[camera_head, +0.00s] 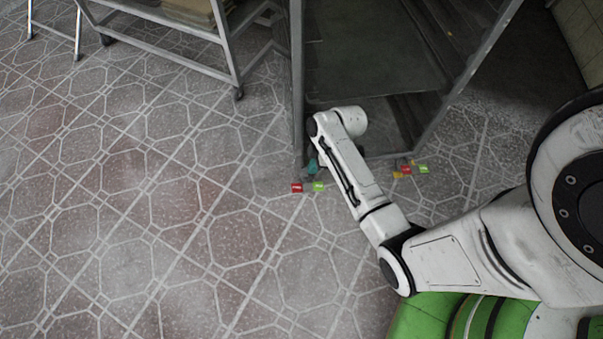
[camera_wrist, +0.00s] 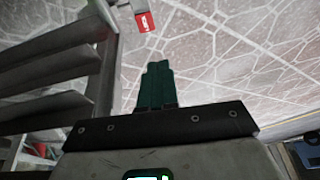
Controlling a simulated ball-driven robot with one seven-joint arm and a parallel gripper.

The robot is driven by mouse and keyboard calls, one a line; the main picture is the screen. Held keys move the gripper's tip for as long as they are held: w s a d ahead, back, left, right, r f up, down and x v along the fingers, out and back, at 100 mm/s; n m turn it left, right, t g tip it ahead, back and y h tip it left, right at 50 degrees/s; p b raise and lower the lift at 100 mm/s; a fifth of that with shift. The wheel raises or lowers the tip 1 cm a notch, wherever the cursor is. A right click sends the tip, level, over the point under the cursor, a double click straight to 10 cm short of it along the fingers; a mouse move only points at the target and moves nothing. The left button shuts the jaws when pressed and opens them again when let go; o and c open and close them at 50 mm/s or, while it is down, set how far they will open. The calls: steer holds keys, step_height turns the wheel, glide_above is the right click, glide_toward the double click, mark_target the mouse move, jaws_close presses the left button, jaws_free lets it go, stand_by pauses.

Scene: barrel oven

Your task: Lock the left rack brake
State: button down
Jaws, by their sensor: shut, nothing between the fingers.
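The rack (camera_head: 297,80) stands in front of me. At its front left foot, a red pedal (camera_head: 297,188) and a green pedal (camera_head: 318,186) sit close to the floor; the caster itself is mostly hidden. My gripper (camera_head: 313,166) shows as a small teal patch just behind and above these pedals, partly hidden by my arm. In the wrist view my gripper's teal fingers (camera_wrist: 157,84) are together and empty. A red pedal (camera_wrist: 145,22) with white marking lies beyond the fingertips, apart from them in the picture. I see no green pedal there.
The rack's front right foot has a red pedal (camera_head: 406,170) and a green pedal (camera_head: 423,169). A wheeled metal table (camera_head: 160,15) stands at the back left. Dark rack shelves (camera_wrist: 50,80) fill the wrist view's left side. The tiled floor at left is clear.

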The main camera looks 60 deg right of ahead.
mark_target(298, 190)
steer(key=shift+n, duration=0.4)
steer(key=d+f, duration=0.1)
steer(key=d+f+b, duration=0.1)
steer(key=f, duration=0.1)
steer(key=shift+w+f, duration=0.2)
steer(key=shift+f, duration=0.05)
steer(key=shift+f+b, duration=0.15)
steer(key=shift+b, duration=0.15)
steer(key=b+x, duration=0.8)
steer(key=x, duration=0.5)
steer(key=shift+w+f, duration=0.1)
steer(key=shift+f, duration=0.25)
